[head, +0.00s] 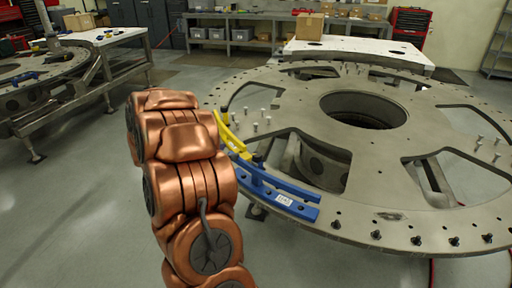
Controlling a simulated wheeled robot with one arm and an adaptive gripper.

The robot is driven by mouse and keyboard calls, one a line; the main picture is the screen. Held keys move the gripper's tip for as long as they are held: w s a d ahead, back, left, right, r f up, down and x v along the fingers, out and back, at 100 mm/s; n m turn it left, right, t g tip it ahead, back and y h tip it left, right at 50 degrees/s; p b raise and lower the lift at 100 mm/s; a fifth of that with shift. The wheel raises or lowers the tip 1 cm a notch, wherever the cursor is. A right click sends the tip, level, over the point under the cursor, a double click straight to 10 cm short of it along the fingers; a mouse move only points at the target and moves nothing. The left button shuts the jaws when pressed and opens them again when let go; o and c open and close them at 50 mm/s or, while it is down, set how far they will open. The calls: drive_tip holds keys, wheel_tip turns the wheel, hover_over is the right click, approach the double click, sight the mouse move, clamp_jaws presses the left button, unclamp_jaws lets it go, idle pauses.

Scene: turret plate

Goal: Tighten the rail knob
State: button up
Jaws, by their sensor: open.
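A curved rail of a yellow piece (231,136) and a blue piece (278,192) lies along the left front edge of the turret plate (365,205). A small dark part (258,160) stands near where yellow meets blue; it may be the rail knob, but it is too small to tell. My copper arm rises just left of the rail and covers what lies behind it. I cannot make out my gripper; it seems hidden behind my own arm.
The round grey plate has a central hole and large cutouts. Loose-looking silver bolts (265,121) stand on it near the rail, and dark bolts (416,240) line its front edge. A workbench (110,37) stands at the left. The floor left of my arm is clear.

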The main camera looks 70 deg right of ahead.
sight(256, 154)
drive_tip(key=shift+s+d+f+m+g+y+p, duration=0.2)
drive_tip(key=shift+s+d+f+g+p, duration=0.25)
drive_tip(key=shift+s+d, duration=0.8)
drive_tip(key=shift+s+d+f+m+g+y+p, duration=0.15)
drive_tip(key=shift+s+d+f+g+p, duration=0.5)
drive_tip(key=shift+s, duration=1.05)
drive_tip(key=shift+s+d+f+m+g+y+p, duration=0.1)
drive_tip(key=shift+s+d+f+m+g+p, duration=0.15)
drive_tip(key=shift+s+d, duration=1.1)
drive_tip(key=shift+s+a, duration=0.1)
drive_tip(key=shift+a, duration=0.05)
drive_tip(key=shift+f, duration=0.1)
drive_tip(key=c, duration=1.2)
